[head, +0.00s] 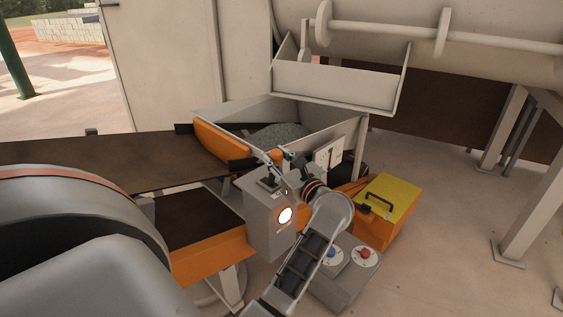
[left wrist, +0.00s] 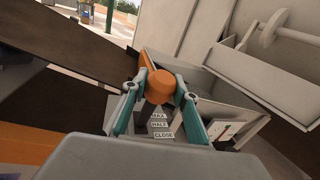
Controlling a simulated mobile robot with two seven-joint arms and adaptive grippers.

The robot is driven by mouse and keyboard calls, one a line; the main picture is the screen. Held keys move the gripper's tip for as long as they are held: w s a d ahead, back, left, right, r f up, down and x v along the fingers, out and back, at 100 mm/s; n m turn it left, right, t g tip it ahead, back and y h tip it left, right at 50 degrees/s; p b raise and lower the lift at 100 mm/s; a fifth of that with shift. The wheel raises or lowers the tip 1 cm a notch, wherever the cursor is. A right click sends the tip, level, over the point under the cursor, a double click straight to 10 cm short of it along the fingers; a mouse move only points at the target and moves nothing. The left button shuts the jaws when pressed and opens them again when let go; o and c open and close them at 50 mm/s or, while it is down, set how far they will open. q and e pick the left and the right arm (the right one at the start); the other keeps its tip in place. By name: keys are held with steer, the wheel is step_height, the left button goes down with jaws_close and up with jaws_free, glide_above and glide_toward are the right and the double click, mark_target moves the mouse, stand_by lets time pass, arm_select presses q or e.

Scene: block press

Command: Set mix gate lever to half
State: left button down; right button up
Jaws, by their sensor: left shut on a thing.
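The mix gate lever has an orange knob (left wrist: 160,87) that stands up between my left fingertips in the left wrist view. Labels (left wrist: 159,124) reading MAX, HALF and CLOSE lie on the panel below and nearer the camera. I cannot tell exactly which mark the lever stands at. My left gripper (head: 273,160) is shut on the knob, one teal finger on each side. In the head view it is at the top of the grey control box (head: 257,214), where the knob is hard to make out. My right gripper is not in view.
A lit round button (head: 285,215) is on the box front. A hopper with grey aggregate (head: 278,136) stands behind. A yellow-topped orange box (head: 388,197) and a grey panel with blue and red knobs (head: 345,268) are at right. A brown belt (head: 100,163) runs left.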

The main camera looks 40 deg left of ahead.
mark_target(277, 160)
arm_select(q)
steer(key=a, duration=0.3)
steer(key=shift+a+r, duration=0.15)
steer(key=shift+r, duration=0.05)
steer(key=c, duration=1.6)
jaws_free()
steer(key=shift+s+d+f, duration=0.1)
steer(key=shift+d, duration=0.35)
steer(key=v, duration=0.5)
steer(key=shift+s+d, duration=0.1)
steer(key=shift+d, duration=0.3)
steer(key=shift+s+d, duration=0.15)
steer(key=shift+d, duration=0.25)
